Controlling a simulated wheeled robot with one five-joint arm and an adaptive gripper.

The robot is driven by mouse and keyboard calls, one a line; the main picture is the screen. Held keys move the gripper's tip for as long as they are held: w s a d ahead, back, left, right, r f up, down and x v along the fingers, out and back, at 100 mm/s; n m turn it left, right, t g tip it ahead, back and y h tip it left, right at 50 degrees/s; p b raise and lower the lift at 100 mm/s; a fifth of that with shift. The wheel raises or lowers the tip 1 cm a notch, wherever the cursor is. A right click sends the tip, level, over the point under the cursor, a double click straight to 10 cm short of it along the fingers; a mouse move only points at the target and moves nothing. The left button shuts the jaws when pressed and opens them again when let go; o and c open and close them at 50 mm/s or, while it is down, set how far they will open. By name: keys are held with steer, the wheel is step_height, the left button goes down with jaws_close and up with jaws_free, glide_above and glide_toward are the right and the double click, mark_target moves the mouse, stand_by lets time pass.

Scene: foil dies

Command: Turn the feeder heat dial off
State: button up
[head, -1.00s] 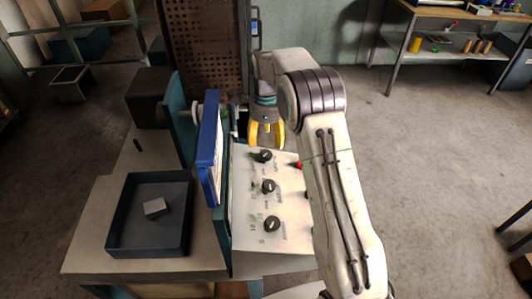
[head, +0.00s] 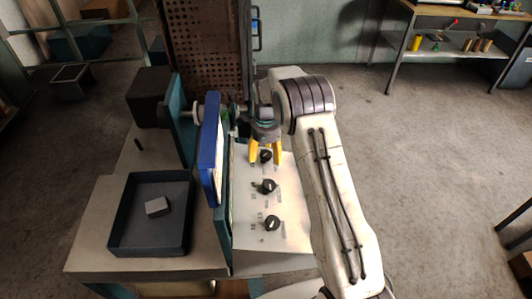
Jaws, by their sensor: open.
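A pale control panel (head: 249,232) carries three black dials in a column. The far dial (head: 266,156) is between or just below the yellow fingertips of my gripper (head: 265,155). My gripper is open and points down, one finger on each side of that dial; I cannot tell whether they touch it. The middle dial (head: 268,186) and the near dial (head: 272,223) are free in front of it. The labels are too small to read, so I cannot tell which dial is the feeder heat one.
A blue upright plate (head: 209,150) stands close left of my gripper. A dark tray (head: 119,243) with a grey block (head: 157,206) sits on the bench at left. My arm covers the panel's right side. A workbench (head: 440,12) stands at the back right.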

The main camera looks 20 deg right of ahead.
steer(key=shift+c, duration=0.5)
steer(key=c, duration=1.1)
steer(key=shift+f+b, duration=0.15)
steer(key=shift+b, duration=0.25)
steer(key=n+b, duration=0.1)
steer(key=b, duration=0.2)
steer(key=shift+f, duration=0.2)
steer(key=n+t+b, duration=0.1)
steer(key=n+b, duration=0.2)
steer(key=b, duration=0.1)
steer(key=shift+r, duration=0.15)
steer(key=shift+r+n+t+b, duration=0.1)
steer(key=shift+n+t+b, duration=0.3)
steer(key=shift+n+b, duration=0.4)
